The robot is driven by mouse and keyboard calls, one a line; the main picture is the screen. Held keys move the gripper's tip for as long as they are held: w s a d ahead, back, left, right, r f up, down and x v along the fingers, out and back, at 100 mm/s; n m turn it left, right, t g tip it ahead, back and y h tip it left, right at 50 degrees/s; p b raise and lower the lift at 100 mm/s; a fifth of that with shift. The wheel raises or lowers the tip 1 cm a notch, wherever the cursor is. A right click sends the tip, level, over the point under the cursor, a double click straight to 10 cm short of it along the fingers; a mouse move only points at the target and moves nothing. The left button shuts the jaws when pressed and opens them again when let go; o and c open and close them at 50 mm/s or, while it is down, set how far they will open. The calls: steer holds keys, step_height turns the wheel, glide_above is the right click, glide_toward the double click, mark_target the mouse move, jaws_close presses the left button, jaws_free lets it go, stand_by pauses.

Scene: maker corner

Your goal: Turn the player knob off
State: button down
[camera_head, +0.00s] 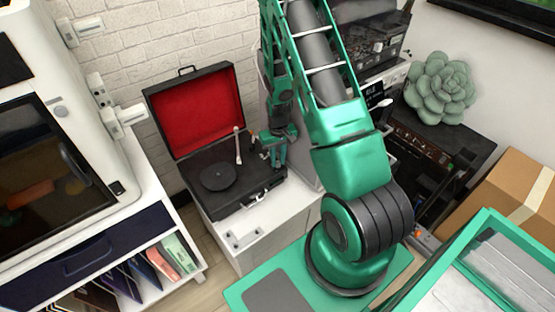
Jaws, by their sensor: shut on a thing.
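The record player (232,200) is an open black suitcase type with a red-lined lid (203,112), standing on a white cabinet. Its black platter (218,177) is on the left and its pale tonearm (238,146) stands behind and to the right of it. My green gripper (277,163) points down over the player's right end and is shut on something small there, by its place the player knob. The knob itself is hidden by the fingers.
A white cabinet top (250,238) shows in front of the player. A large white machine (65,125) stands at left above a shelf of records (165,255). At right are a green succulent (440,88), dark equipment and a cardboard box (510,200).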

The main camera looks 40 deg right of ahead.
steer(key=n, duration=0.3)
steer(key=shift+w+r+n, duration=0.1)
steer(key=shift+w+n, duration=0.15)
steer(key=shift+n, duration=2.05)
steer(key=c, duration=1.6)
jaws_free()
steer(key=shift+s, duration=0.1)
step_height(320, 180, up, 11)
steer(key=shift+f, duration=0.2)
